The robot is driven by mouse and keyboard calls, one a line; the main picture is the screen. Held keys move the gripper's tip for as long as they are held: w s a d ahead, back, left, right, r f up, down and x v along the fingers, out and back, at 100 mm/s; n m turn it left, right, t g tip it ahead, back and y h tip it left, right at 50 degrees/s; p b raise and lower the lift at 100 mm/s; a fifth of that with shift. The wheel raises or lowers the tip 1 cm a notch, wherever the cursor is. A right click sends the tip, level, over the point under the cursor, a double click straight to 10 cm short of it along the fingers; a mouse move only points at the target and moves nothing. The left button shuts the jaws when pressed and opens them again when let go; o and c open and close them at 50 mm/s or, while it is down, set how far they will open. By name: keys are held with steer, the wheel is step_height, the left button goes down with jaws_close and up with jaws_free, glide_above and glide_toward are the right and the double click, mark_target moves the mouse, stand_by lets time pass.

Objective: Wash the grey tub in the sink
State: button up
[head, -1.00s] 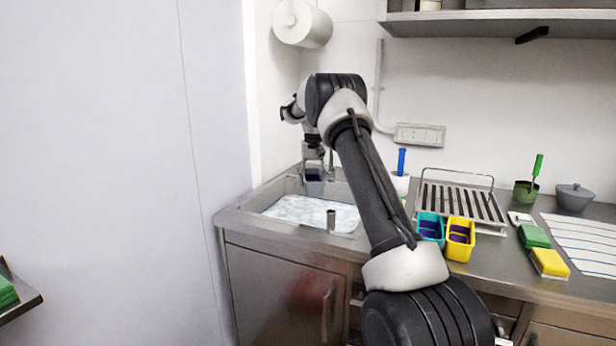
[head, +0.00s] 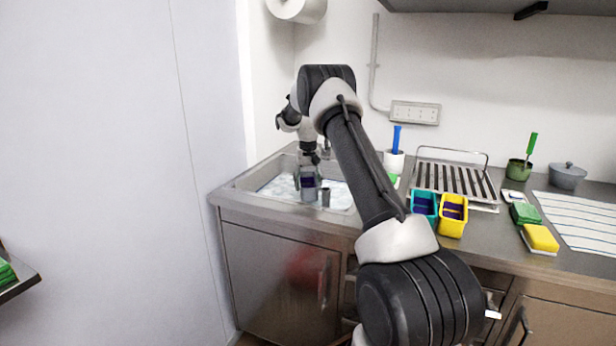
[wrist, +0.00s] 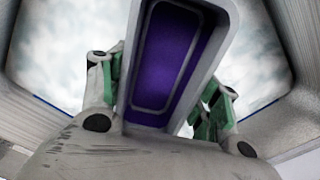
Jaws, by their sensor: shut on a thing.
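The grey tub (head: 308,194) is in my gripper (head: 308,173), over the foamy water (head: 277,186) of the metal sink (head: 236,193). In the wrist view, the tub's grey rim (wrist: 214,52) surrounds a purple inside, and the fingers of my gripper (wrist: 160,92), with green pads, are shut on its two sides. I cannot tell whether the tub's underside touches the water. A short grey upright pipe (head: 325,197) stands in the sink just right of the tub. The tap is mostly hidden behind my arm.
Right of the sink stand a teal tub (head: 424,204) and a yellow tub (head: 453,215), with a slatted drying rack (head: 457,179) behind. Sponges (head: 540,238), a green pot (head: 518,171) and a striped cloth (head: 585,222) lie farther right. A wall (head: 205,130) closes the left side.

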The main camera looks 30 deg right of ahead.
steer(key=shift+f, duration=4.55)
steer(key=shift+a, duration=0.1)
steer(key=shift+a, duration=0.9)
steer(key=shift+d, duration=1.95)
steer(key=shift+a, duration=1.95)
steer(key=shift+d, duration=1.95)
